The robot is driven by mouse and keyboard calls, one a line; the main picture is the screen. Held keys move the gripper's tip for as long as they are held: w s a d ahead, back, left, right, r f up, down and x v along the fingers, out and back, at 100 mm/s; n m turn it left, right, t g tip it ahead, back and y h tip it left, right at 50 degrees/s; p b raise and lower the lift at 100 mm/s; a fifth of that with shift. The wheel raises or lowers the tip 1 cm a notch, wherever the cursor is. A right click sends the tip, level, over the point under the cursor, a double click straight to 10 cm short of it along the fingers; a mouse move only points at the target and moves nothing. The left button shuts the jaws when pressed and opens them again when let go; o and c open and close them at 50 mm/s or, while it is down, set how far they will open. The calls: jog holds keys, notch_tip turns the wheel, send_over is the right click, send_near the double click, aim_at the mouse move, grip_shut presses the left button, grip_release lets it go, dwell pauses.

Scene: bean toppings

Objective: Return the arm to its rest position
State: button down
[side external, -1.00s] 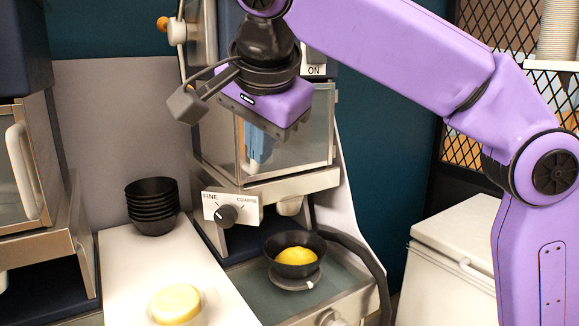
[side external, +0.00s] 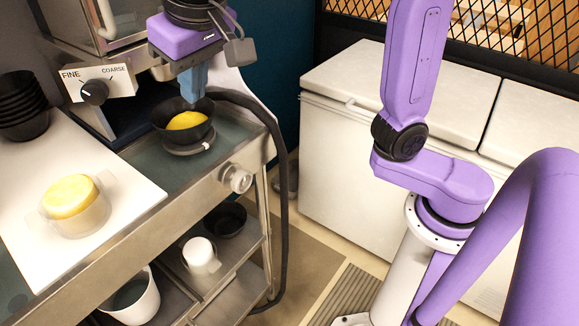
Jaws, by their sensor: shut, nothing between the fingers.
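My gripper (side external: 193,98) hangs from a purple wrist at the top of the side external view. Its blue fingers point down and are shut and empty. Just below them in the picture is a black bowl (side external: 164,128) with a yellow mound (side external: 187,120) in it. The fingertips overlap the bowl's far rim in the picture; I cannot tell whether they touch it. The bowl sits on a small round stand (side external: 188,149) under the machine.
The FINE/COARSE dial (side external: 95,92) is left of my gripper. A stack of black bowls (side external: 22,105) and a clear container of yellow food (side external: 70,196) are on a white board (side external: 130,195). A black hose (side external: 283,190) hangs right. A white chest (side external: 345,130) stands behind my arm.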

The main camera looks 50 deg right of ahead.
jog(key=s+d+f+n+g+y, duration=0.1)
jog(key=s+d+f+n+g, duration=0.3)
jog(key=s+d+f+n, duration=0.8)
jog(key=s+d+f, duration=0.5)
jog(key=s+d, duration=0.2)
jog(key=s, duration=0.1)
jog(key=shift+d, duration=0.15)
